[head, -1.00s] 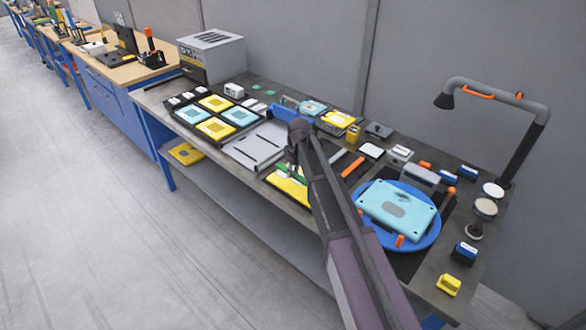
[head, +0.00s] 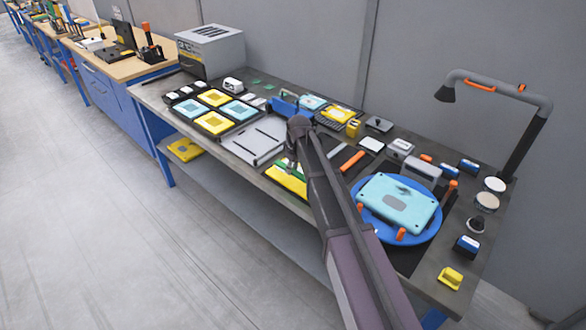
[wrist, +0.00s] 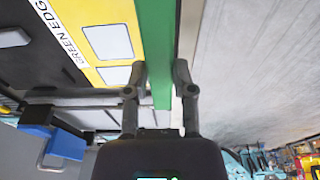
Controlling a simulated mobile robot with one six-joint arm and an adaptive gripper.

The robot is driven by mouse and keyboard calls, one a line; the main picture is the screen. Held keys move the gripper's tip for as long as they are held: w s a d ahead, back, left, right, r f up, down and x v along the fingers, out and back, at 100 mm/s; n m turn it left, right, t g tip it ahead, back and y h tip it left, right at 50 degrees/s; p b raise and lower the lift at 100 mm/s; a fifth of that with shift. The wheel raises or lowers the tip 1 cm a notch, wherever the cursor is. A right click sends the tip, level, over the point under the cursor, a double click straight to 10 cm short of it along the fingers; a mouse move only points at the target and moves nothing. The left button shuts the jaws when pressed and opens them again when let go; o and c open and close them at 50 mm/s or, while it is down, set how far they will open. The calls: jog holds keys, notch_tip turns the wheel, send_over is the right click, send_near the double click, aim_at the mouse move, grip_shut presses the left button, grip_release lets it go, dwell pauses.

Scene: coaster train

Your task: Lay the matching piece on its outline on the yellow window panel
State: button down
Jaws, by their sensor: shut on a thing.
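The yellow window panel (head: 285,180) lies near the front edge of the workbench, partly hidden by my arm. In the wrist view the panel (wrist: 90,12) shows grey window areas and a white label reading "GREEN EDG", cut off by the frame. A long green strip (wrist: 155,35) runs along the panel's right side. My gripper (wrist: 160,76) is shut on this strip, one finger on each side. The green strip also shows in the head view (head: 299,170), above or on the panel. I cannot tell whether it touches the panel. Any outline under it is hidden.
A grey tray (head: 252,143) lies left of the panel, with a rack of yellow and light-blue frames beyond. An orange bar (head: 352,162) and a blue turntable (head: 432,232) with a light-blue case stand to the right. The bench's front edge is close.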

aim_at(292, 184)
jog(key=shift+f+b, duration=2.5)
jog(key=shift+f, duration=0.3)
jog(key=shift+f, duration=0.15)
jog(key=shift+c, duration=1.9)
grip_release()
jog(key=shift+r, duration=0.2)
jog(key=shift+r+p, duration=2.8)
jog(key=shift+w, duration=0.1)
jog(key=s+d+m+g+h, duration=0.1)
jog(key=s+d+m, duration=0.9)
jog(key=s+d, duration=1.3)
jog(key=s, duration=0.3)
